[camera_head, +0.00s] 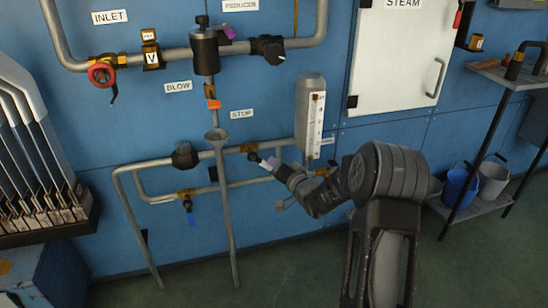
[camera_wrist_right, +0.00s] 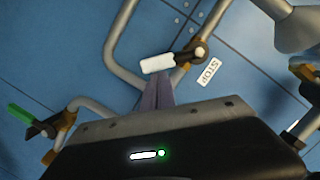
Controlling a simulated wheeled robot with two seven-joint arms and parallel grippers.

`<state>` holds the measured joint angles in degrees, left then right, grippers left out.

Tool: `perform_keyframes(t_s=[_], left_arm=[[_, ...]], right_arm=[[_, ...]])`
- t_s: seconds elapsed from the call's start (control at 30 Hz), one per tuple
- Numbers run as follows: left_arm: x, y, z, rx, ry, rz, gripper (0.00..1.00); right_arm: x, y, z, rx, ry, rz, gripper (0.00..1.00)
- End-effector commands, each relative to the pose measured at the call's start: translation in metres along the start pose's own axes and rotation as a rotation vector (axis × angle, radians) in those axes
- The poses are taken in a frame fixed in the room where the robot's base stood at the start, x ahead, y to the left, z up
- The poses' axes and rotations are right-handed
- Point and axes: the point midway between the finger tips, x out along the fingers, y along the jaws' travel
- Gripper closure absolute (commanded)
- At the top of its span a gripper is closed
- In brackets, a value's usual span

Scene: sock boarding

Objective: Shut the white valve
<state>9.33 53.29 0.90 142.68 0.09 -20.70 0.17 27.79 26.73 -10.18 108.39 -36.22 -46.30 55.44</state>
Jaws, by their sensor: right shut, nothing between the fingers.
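The white valve's lever (camera_wrist_right: 157,63) shows in the wrist view, sticking out from a dark pivot on a brass pipe fitting beside the STOP label (camera_wrist_right: 209,72). In the head view its dark pivot (camera_head: 253,156) shows below the STOP label, and the lever is mostly hidden by my gripper. My right gripper (camera_wrist_right: 157,82) is shut and empty, its fingertips right at the lever's lower edge in the wrist view. I cannot tell whether they touch it. It also shows in the head view (camera_head: 277,167), reaching in from the right. My left gripper is not in view.
A green lever (camera_wrist_right: 32,119) sits on a pipe at the wrist view's left. In the head view, a blue lever (camera_head: 191,217) hangs lower left, a funnel pipe (camera_head: 226,200) stands left of my gripper, and a gauge tube (camera_head: 311,115) is close above it.

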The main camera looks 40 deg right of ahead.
Motion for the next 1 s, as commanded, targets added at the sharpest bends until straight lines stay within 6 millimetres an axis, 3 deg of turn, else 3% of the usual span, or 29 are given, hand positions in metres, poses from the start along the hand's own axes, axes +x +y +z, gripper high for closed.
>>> perform_keyframes(t_s=[0.6, 1.0], left_arm=[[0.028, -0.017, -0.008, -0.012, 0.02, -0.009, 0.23], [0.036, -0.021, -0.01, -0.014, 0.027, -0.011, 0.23]], right_arm=[[0.01, 0.009, 0.04, 0.561, -0.001, -0.139, 1.0], [0.013, 0.004, 0.053, 0.775, -0.002, -0.193, 1.0]])
